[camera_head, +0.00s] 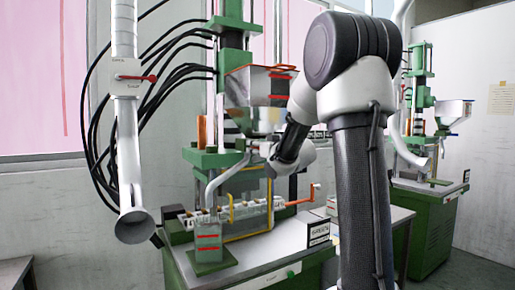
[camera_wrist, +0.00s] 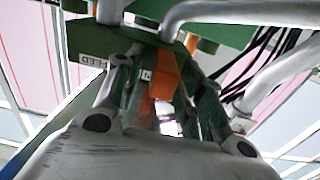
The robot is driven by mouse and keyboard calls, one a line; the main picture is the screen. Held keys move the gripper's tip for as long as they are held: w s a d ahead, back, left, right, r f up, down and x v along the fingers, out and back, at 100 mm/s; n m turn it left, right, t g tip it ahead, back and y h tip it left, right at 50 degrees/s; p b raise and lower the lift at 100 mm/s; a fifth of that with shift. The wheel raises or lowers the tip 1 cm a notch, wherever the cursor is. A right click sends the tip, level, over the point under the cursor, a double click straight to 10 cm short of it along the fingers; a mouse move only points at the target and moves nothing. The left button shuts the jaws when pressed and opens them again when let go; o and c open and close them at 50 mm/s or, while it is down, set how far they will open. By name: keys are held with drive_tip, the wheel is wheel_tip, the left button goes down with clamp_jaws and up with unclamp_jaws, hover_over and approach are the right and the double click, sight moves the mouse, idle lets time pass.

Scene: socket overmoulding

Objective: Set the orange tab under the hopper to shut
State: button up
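An orange tab (camera_wrist: 165,78) hangs from the green underside of the machine in the wrist view, near the image middle. A label that seems to read FEED, upside down, is beside it. My gripper (camera_wrist: 165,88) points up at the tab; its fingers are apart, one on each side. I cannot tell whether either finger touches the tab. In the head view the steel hopper (camera_head: 252,88) with red stripes is on the green machine, and my gripper (camera_head: 270,150) is below it, partly hidden by my arm. The tab cannot be made out there.
A curved grey pipe (camera_head: 222,180) runs down close to the left of my gripper. A white duct with a red lever (camera_head: 135,78) hangs at the left. A row of white sockets (camera_head: 240,211) lies on the bench below. A second machine (camera_head: 420,125) stands at the right.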

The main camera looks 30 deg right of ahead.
clamp_jaws()
drive_tip(key=d, duration=0.4)
drive_tip(key=shift+o, duration=0.6)
unclamp_jaws()
drive_tip(key=s, duration=1.2)
drive_tip(key=shift+d, duration=0.2)
